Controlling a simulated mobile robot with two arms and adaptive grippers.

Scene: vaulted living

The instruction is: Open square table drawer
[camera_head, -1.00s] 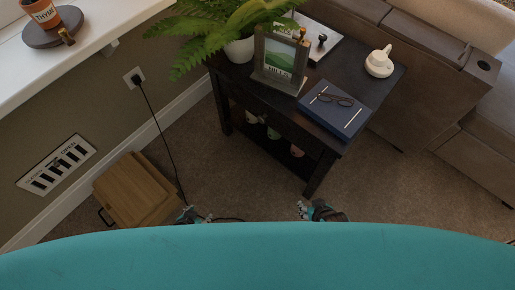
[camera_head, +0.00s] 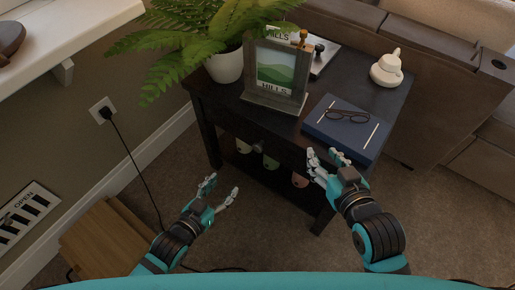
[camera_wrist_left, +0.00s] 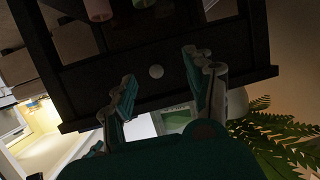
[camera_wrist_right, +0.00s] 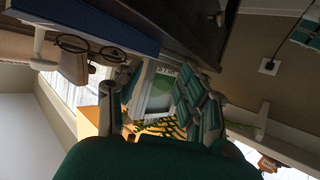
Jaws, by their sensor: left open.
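The square table (camera_head: 352,83) is dark wood and stands beside the sofa. Its drawer front (camera_head: 230,126) faces me and looks closed, with a small round knob (camera_head: 258,147). My left gripper (camera_head: 222,187) is open and empty, in front of and below the drawer, apart from the knob. My right gripper (camera_head: 326,158) is open and empty near the table's front right corner, by the blue book; its fingers also show apart in the right wrist view (camera_wrist_right: 152,84).
On the table are a potted fern (camera_head: 226,66), a picture frame (camera_head: 282,106), a blue book (camera_head: 333,134) with glasses (camera_head: 347,115), and a white teapot-like object (camera_head: 386,72). A wooden box (camera_head: 105,240) and power cord (camera_head: 138,172) lie left. Sofa (camera_head: 430,95) stands right.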

